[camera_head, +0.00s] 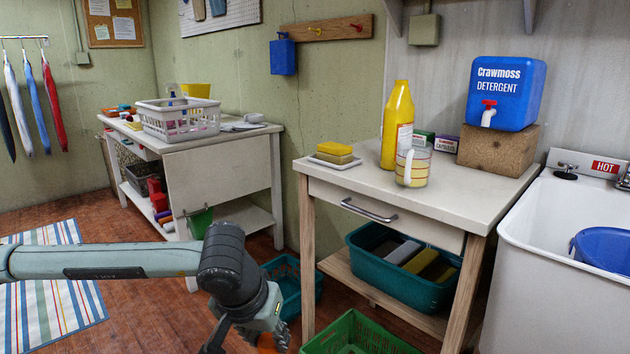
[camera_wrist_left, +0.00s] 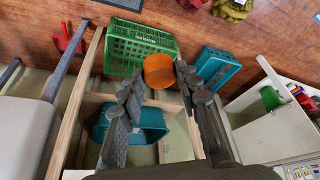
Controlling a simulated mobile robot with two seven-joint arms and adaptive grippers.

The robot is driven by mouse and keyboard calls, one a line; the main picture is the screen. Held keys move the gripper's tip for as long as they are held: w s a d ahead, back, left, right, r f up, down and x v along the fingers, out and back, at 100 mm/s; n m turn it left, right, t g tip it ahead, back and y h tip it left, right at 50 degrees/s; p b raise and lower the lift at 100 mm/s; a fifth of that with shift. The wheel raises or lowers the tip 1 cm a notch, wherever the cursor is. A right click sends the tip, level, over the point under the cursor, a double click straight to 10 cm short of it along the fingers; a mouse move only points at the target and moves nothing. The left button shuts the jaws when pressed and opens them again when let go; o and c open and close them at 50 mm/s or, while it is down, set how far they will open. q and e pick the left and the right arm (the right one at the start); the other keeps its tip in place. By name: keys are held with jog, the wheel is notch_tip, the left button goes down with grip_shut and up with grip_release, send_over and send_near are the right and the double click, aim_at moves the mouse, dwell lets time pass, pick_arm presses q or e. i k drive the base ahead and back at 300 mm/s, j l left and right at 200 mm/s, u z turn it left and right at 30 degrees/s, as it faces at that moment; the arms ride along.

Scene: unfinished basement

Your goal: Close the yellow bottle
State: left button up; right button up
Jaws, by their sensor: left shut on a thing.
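The yellow bottle (camera_head: 397,130) stands upright at the back of the white-topped table (camera_head: 455,197). Its narrow top is plain yellow; I cannot see into its mouth. My left gripper (camera_head: 250,341) is low in front of the table's left side, well below and apart from the bottle. It is shut on an orange round thing (camera_head: 268,344) that looks like a cap. The cap also shows between the fingers (camera_wrist_left: 158,88) in the left wrist view (camera_wrist_left: 158,71). In the head view it is partly hidden and cut by the lower edge. My right gripper is not in view.
A measuring cup (camera_head: 413,168) stands close in front of the bottle, and sponges on a dish (camera_head: 331,161) lie to its left. Small boxes (camera_head: 446,144) and a blue detergent container (camera_head: 506,93) on a block are to the right. A green crate (camera_head: 360,335) is on the floor.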

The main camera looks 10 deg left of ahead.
aim_at(399, 112)
jog(key=u, duration=1.35)
jog(key=i+l, duration=0.5)
jog(key=l, duration=0.25)
jog(key=i+l, duration=0.25)
jog(key=j+z, duration=0.1)
jog(key=k+j, duration=0.15)
jog(key=j, duration=0.15)
jog(key=l, duration=0.25)
jog(key=i+l+u, duration=0.1)
jog(key=l, duration=0.2)
